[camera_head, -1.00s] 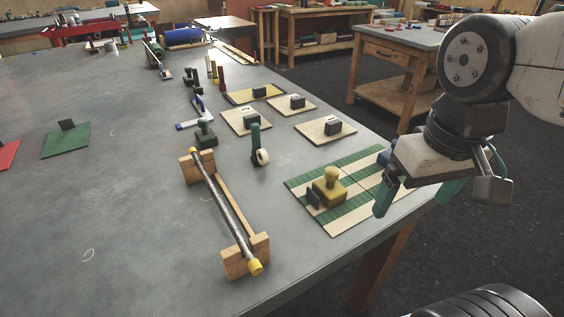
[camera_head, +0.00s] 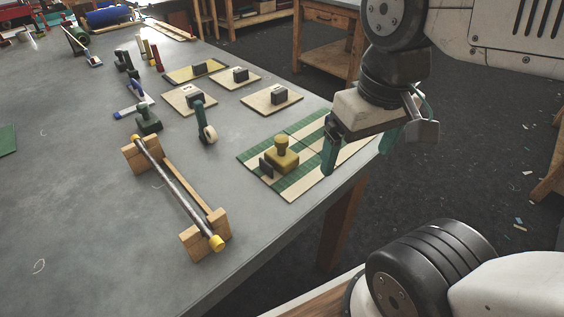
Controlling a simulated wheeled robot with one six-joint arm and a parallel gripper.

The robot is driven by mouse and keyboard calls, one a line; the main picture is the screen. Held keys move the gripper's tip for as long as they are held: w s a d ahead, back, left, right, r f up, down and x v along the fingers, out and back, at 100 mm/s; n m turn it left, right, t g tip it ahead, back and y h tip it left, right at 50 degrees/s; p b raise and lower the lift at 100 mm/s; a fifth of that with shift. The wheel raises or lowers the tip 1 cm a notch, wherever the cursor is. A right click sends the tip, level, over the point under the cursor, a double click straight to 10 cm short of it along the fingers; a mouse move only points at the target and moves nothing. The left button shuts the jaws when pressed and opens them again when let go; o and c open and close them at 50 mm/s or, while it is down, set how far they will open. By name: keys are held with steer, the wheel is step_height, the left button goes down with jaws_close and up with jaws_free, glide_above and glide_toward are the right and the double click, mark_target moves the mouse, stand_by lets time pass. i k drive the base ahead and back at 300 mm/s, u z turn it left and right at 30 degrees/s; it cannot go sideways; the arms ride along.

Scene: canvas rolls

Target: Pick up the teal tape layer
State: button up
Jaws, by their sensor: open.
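The teal tape layer (camera_head: 199,115) stands on the grey table, with a teal handle and a pale tan roll (camera_head: 210,134) at its lower right. It is beyond the wooden stand and left of the striped mat. My gripper (camera_head: 357,160) hangs above the right end of the mat, well to the right of the tape layer and apart from it. Its two green fingers are spread and nothing shows between them. It hides part of the mat.
A wooden stand (camera_head: 187,239) holds a long rod near the front. A yellow stamp (camera_head: 282,156) sits on the green-and-cream mat (camera_head: 297,188). Boards with dark blocks lie behind. A dark green tool (camera_head: 148,122) stands left of the tape layer. The table's left side is largely clear.

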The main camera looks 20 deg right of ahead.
mark_target(207, 135)
steer(key=u, duration=2)
steer(key=k, duration=0.55)
steer(key=z, duration=1.4)
steer(key=i, duration=0.5)
